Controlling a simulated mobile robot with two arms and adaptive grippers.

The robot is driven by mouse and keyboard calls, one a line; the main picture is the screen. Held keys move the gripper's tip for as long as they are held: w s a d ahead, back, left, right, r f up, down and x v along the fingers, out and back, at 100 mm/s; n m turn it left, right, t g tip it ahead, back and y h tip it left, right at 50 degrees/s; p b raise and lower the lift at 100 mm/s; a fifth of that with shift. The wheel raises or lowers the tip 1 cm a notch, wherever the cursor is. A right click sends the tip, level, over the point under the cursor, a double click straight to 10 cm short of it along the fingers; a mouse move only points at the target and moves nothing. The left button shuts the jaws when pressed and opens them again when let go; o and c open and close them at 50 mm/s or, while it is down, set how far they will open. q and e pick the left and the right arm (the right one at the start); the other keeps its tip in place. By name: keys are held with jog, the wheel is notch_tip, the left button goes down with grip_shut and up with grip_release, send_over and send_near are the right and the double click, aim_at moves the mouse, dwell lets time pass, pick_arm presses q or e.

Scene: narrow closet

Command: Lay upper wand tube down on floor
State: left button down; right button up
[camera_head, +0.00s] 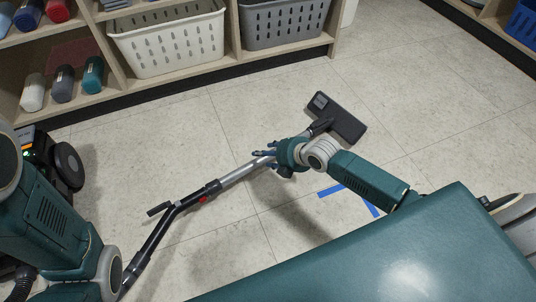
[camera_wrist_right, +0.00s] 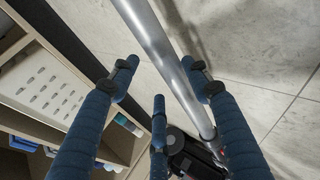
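The vacuum wand crosses the head view: a silver tube (camera_head: 240,173), a black grip section with a red button (camera_head: 170,218), and a black floor head (camera_head: 346,122) on the floor. The silver tube also shows in the wrist view (camera_wrist_right: 168,62), running between my fingers. My right gripper (camera_head: 268,155) is at the silver tube's floor-head end. In the wrist view its blue fingers (camera_wrist_right: 160,68) are spread apart around the tube, with no clear closed grip. My left arm enters at lower left beside the wand's lower end; its gripper is outside the picture. How high the silver tube is above the floor cannot be told.
A wooden shelf holds a white basket (camera_head: 170,42), a grey basket (camera_head: 283,20) and rolled towels (camera_head: 63,83) along the back. A dark wheeled machine (camera_head: 66,165) stands at left. Blue tape (camera_head: 330,190) marks the floor beneath my right arm. Tiled floor (camera_head: 430,90) is clear at right.

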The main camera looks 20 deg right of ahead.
jog(key=shift+o, duration=0.3)
jog(key=shift+s+f, duration=0.15)
jog(key=v, duration=1.2)
jog(key=shift+r, duration=0.3)
jog(key=shift+w, duration=0.25)
